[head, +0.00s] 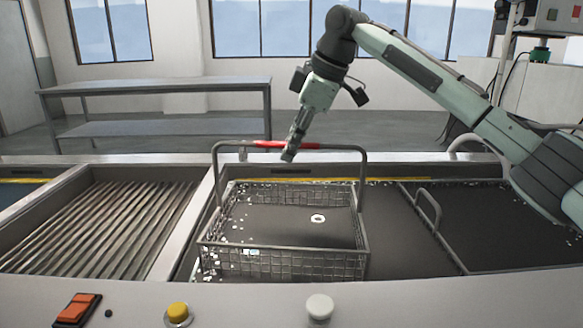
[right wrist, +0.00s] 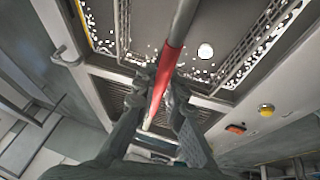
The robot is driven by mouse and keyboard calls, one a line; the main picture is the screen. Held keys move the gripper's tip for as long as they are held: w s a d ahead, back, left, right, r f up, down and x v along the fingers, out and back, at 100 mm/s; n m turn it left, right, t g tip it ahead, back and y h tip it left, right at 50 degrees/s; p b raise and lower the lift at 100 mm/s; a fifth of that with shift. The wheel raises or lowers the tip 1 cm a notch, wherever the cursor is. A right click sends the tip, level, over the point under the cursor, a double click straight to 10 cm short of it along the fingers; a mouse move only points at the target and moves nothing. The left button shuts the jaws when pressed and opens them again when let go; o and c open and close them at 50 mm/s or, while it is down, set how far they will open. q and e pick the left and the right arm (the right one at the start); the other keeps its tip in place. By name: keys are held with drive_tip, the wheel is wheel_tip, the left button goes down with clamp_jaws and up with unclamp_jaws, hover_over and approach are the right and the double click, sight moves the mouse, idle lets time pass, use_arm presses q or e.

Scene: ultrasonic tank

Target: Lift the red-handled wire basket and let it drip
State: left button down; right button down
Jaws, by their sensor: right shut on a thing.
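The wire basket (head: 285,262) is in the tank opening in the middle of the head view, its upper rim around the level of the tank's edge. Its tall handle has a red grip (head: 272,144) in the middle of the top bar; the red grip also shows in the right wrist view (right wrist: 167,68). My right gripper (head: 290,152) is shut on the handle at the red grip. In the right wrist view its fingers lie on both sides of the red bar. A small white ring-shaped thing (head: 318,218) shows within the basket's outline. My left gripper is not in view.
A ribbed tray area (head: 100,225) lies left of the tank. A dark cover with a bar handle (head: 428,208) lies to the right. An orange switch (head: 77,309), a yellow button (head: 178,313) and a white knob (head: 320,306) are on the front panel. A metal table (head: 160,88) stands behind.

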drive_tip(key=shift+r, duration=5.25)
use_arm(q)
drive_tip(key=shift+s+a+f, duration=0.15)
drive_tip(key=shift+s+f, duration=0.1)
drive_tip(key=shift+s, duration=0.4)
use_arm(e)
drive_tip(key=shift+r, duration=1.9)
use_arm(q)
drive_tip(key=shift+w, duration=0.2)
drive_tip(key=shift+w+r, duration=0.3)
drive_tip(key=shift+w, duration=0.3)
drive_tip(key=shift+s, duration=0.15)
